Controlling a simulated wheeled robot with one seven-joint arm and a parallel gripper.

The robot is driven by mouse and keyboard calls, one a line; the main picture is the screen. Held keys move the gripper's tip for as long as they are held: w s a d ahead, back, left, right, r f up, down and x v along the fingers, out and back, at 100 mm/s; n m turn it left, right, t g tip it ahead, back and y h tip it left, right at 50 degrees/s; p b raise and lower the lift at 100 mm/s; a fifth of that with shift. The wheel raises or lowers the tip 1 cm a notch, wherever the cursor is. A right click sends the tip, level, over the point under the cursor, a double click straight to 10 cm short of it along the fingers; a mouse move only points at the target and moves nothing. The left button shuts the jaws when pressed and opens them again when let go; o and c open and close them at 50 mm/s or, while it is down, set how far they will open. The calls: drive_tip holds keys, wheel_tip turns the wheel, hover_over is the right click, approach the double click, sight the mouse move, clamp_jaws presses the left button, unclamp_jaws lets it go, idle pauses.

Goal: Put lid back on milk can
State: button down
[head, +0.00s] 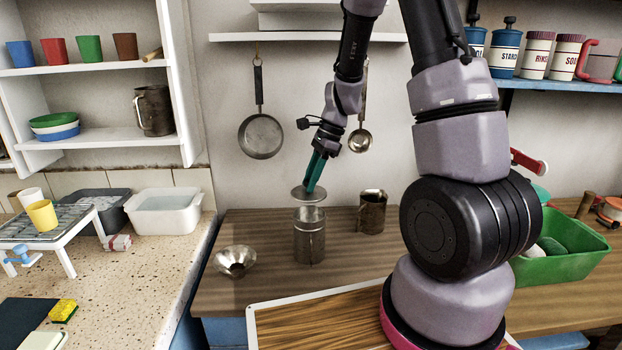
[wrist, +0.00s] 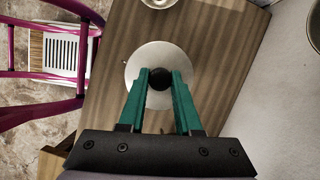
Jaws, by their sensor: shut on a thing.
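The milk can (head: 309,238) is a grey metal can standing upright on the wooden counter. The lid (head: 309,194) is a round grey disc held above the can's mouth, with a visible gap between them. My gripper (head: 312,182) has green fingers and is shut on the lid's knob from above. In the wrist view, the pale lid (wrist: 137,66) shows between and beyond the fingertips of my gripper (wrist: 160,78), with the dark knob between them. The lid hides the can in that view.
A metal funnel (head: 235,261) lies left of the can, and a metal mug (head: 371,212) stands to its right. A wooden board with a white rim (head: 300,300) is in front. A pan (head: 260,135) and a ladle (head: 360,139) hang on the wall behind.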

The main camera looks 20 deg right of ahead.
sight(311, 196)
drive_tip(key=shift+f, duration=2.55)
drive_tip(key=shift+f, duration=0.15)
idle(0.3)
drive_tip(key=c, duration=0.5)
unclamp_jaws()
drive_tip(key=o, duration=0.5)
drive_tip(key=shift+c, duration=0.2)
drive_tip(key=shift+r, duration=3.55)
